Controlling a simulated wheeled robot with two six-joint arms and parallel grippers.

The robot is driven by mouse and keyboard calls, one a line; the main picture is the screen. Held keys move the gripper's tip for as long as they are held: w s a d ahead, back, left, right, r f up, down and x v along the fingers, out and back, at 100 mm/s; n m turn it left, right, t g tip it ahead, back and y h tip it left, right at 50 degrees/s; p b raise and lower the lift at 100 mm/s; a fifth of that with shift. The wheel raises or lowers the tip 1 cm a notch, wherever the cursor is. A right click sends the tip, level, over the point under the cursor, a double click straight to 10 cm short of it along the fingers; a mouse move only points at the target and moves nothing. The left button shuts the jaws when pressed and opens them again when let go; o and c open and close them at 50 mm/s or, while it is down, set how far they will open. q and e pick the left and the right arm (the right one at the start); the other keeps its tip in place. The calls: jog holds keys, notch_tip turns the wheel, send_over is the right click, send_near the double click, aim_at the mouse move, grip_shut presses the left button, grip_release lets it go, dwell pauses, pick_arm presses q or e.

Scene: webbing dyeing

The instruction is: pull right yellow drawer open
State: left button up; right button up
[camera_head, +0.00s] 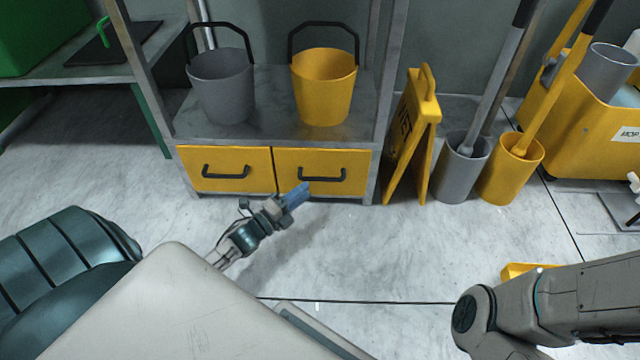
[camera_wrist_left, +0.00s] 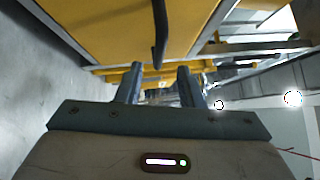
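The right yellow drawer (camera_head: 345,159) is at the bottom of the metal shelf in the head view, its front level with the left one. Its black bar handle (camera_head: 322,178) runs across the front; a dark handle (camera_wrist_left: 159,38) also shows in the left wrist view. My left gripper (camera_head: 298,194) is just in front of the drawer, at the lower left of the handle. In the wrist view its two fingers (camera_wrist_left: 159,83) are apart with nothing held, and the handle lies ahead, in line with the gap. Contact cannot be told. My right gripper is out of view.
The left yellow drawer (camera_head: 225,168) is beside it. A grey bucket (camera_head: 222,85) and a yellow bucket (camera_head: 324,86) stand on the shelf above. A yellow wet-floor sign (camera_head: 412,135) stands close to the shelf's right. The floor before the drawers is clear apart from my arm.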

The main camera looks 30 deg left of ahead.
aim_at(320, 179)
pick_arm(q)
jog(key=shift+b+x, duration=1.15)
jog(key=shift+x, duration=2.4)
grip_shut()
